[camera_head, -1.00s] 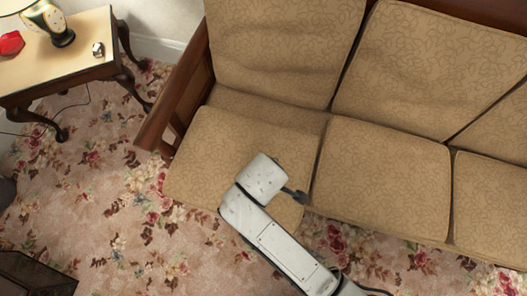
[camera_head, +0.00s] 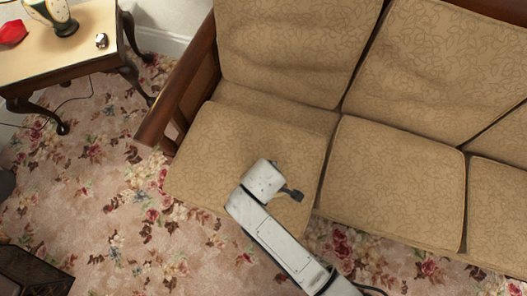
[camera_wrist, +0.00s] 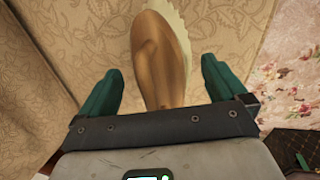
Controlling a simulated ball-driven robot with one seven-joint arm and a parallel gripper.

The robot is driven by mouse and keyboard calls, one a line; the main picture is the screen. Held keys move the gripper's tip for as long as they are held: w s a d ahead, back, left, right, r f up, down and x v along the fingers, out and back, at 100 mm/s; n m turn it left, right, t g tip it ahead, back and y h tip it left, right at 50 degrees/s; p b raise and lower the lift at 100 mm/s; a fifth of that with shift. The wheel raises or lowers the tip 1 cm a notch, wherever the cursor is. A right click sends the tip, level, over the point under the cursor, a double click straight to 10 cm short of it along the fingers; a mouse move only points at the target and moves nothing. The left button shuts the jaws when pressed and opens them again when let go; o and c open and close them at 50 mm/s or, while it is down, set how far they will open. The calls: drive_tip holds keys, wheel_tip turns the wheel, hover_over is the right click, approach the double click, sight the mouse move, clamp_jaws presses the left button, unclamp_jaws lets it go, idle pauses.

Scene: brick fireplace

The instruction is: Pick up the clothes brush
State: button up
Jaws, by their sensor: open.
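The clothes brush (camera_wrist: 160,58) shows in the wrist view as a smooth brown wooden body with cream bristles along its right and upper edge. It lies on the tan patterned sofa cushion (camera_wrist: 85,35). My gripper (camera_wrist: 161,70) is open, with one green finger on each side of the brush and a visible gap at both sides. The near end of the brush is hidden behind the gripper's dark crossbar. In the head view my arm is over the left seat cushion (camera_head: 215,150), and I cannot make out the brush there.
The sofa's wooden armrest (camera_head: 165,115) stands left of the seat. A side table (camera_head: 75,55) at upper left holds a lamp base (camera_head: 50,14), a red object (camera_head: 12,32) and a small metallic item (camera_head: 101,40). Floral carpet (camera_head: 110,210) lies open in front. A dark object (camera_head: 35,272) is at lower left.

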drive_tip(key=shift+f, duration=0.2)
drive_tip(key=c, duration=1.2)
drive_tip(key=shift+r, duration=0.15)
